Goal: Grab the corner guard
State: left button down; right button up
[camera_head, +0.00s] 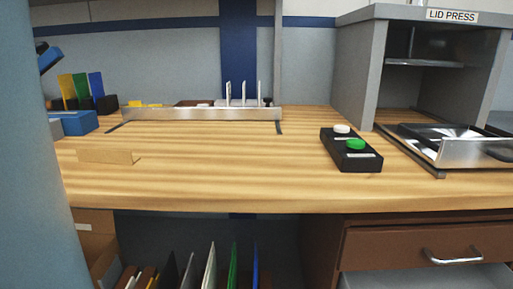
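A tan, cardboard-coloured piece (106,157), which looks like the corner guard, lies on the left part of the wooden bench top (230,182), near its front edge. It is long and low, with a short bent end at the right. Nothing touches it in this view. Neither of my grippers is in view.
A black button box (350,150) with a white and a green button stands right of centre. A grey lid press (360,75) and a metal tray (465,152) are at the right. A metal rail (200,114) runs along the back. The bench middle is clear.

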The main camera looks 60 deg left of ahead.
aim_at(119, 156)
jog(key=u, duration=2.75)
